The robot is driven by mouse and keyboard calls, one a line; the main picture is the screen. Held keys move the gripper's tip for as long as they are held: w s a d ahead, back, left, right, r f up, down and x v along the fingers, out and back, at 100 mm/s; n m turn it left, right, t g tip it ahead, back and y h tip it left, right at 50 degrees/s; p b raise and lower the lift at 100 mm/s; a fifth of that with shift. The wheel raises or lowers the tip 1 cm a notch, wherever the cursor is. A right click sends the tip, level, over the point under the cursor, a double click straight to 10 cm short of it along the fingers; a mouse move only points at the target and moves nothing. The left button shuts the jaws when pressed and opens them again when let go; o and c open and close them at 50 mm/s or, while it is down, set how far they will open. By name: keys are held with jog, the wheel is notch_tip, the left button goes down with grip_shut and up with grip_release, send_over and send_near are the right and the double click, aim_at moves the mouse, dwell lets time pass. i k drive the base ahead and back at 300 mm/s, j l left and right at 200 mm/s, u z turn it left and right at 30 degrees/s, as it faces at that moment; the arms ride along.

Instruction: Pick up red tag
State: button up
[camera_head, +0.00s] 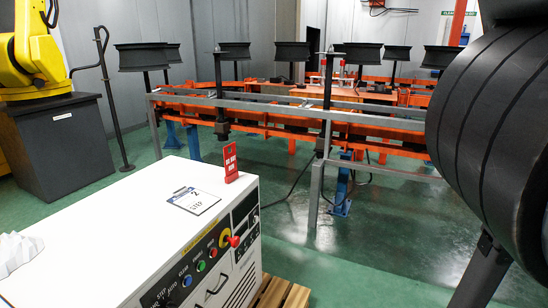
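The red tag (230,163) stands upright near the far right corner of the top of a white control cabinet (115,205). It has white lettering and a narrower upper part. Nothing touches it apart from the cabinet top under it. A large dark ribbed cylindrical part fills the right edge of the view; I cannot tell whether it is part of my arm. My gripper is not in view.
A clipboard (193,200) lies beside the tag, and a crumpled white object (16,252) sits at the left. The cabinet front has buttons and a red knob (234,242). A grey rail (290,108) and orange conveyor stand behind. Green floor (390,245) is clear at right.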

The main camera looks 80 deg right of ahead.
aim_at(232, 174)
jog(key=z, duration=1.45)
